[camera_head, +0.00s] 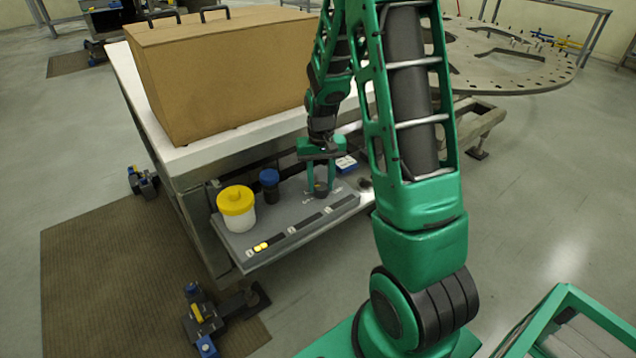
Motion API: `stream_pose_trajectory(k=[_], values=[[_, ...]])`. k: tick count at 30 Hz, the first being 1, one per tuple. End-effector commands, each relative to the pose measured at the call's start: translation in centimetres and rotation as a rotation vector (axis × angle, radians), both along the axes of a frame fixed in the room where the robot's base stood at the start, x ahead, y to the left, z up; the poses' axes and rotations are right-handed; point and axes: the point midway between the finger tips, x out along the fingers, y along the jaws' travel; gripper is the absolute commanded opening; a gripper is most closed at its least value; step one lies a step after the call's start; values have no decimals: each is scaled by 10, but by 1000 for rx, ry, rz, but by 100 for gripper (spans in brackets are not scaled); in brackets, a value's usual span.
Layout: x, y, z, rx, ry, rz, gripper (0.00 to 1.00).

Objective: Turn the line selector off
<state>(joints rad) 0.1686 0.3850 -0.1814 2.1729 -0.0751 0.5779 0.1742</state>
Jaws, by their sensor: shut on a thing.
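The line selector (321,188) looks like a small dark knob on the grey panel (262,262), with small markings around it that are too small to read. My gripper (320,180) reaches down from above, with its green fingers on either side of the knob. It is shut on the knob. The fingers hide part of the knob, and I cannot tell which position it points to.
A white jar with a yellow lid (237,208) and a dark blue-capped bottle (269,185) stand on the panel left of my gripper. A small blue-and-white box (346,163) lies behind it.

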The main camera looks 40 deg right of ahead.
Motion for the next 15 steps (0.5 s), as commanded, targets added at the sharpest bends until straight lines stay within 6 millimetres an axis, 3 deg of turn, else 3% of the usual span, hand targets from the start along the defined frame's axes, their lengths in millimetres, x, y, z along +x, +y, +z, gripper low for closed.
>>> stream_pose_trajectory(k=[15], values=[[1, 2, 0, 2, -3, 429, 13]])
